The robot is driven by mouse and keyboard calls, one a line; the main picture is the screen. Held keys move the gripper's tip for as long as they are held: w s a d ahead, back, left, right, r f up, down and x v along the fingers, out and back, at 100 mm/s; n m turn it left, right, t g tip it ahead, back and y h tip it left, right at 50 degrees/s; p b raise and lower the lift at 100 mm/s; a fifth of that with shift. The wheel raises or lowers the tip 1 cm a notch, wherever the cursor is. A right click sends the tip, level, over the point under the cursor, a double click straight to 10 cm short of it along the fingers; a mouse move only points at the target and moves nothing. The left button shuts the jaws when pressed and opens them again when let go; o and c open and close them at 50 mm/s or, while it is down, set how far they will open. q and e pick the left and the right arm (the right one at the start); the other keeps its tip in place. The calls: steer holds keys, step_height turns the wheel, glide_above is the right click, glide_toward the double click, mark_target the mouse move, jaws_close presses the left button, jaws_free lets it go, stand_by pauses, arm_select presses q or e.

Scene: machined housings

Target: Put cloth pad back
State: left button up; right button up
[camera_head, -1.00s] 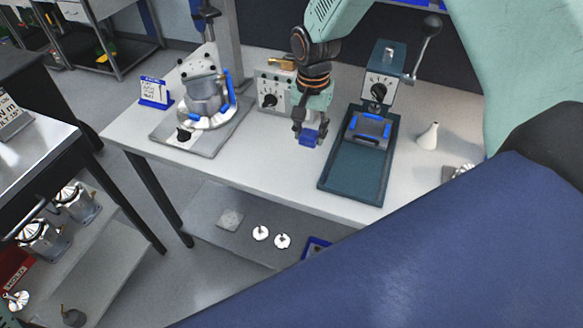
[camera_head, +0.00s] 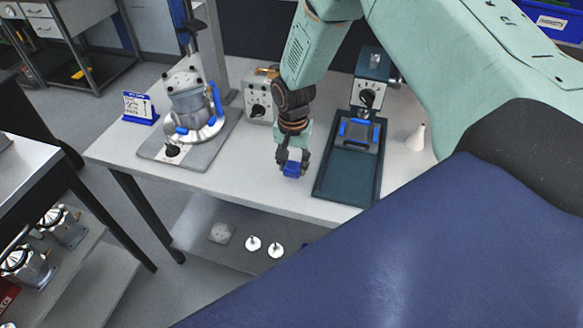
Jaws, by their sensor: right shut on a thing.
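My right gripper (camera_head: 292,161) points down over the front part of the white bench, left of the dark green tray. It is shut on a small blue piece, which I take to be the cloth pad (camera_head: 293,170). The gripper hides part of the pad. I cannot tell whether the pad touches the bench top. My left gripper is not in view.
The dark green tray (camera_head: 335,184) with a press-like device (camera_head: 370,90) stands to the right, beside a white bottle (camera_head: 416,138). A metal housing (camera_head: 190,98) on a grey plate (camera_head: 150,150) stands left, near a small sign (camera_head: 138,106). Bench (camera_head: 240,185) between is clear.

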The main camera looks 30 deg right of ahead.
steer(key=shift+s+d+f, duration=0.1)
steer(key=shift+d+f, duration=0.1)
steer(key=shift+f, duration=0.9)
steer(key=shift+a+f, duration=0.15)
steer(key=shift+a, duration=0.05)
steer(key=o, duration=1.1)
steer(key=shift+d, duration=0.15)
